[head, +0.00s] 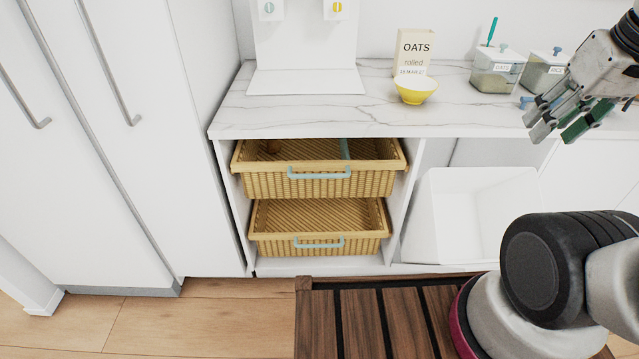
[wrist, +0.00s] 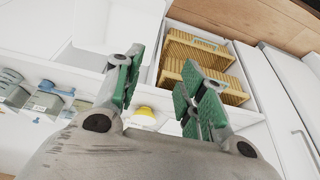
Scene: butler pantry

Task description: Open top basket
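The top basket (head: 270,184) is a yellow wicker drawer below the counter in the head view, with a pale teal handle (head: 319,173) on its front. It sticks out a little past the counter edge. Inside it a teal strip and a small brown item show in part. The lower basket (head: 275,245) sits below it with a similar teal handle (head: 319,243). My gripper (head: 559,135) is at the upper right of the head view, well away from the baskets. It is open and empty, with green finger pads, and its fingers are apart in the wrist view (wrist: 158,95).
A yellow bowl (head: 415,91) and an oats packet (head: 413,54) stand on the marble counter (head: 300,116). Labelled canisters (head: 497,72) stand to the right. A white open bin (head: 475,215) is right of the baskets. White tall doors (head: 110,150) with bar handles are at left.

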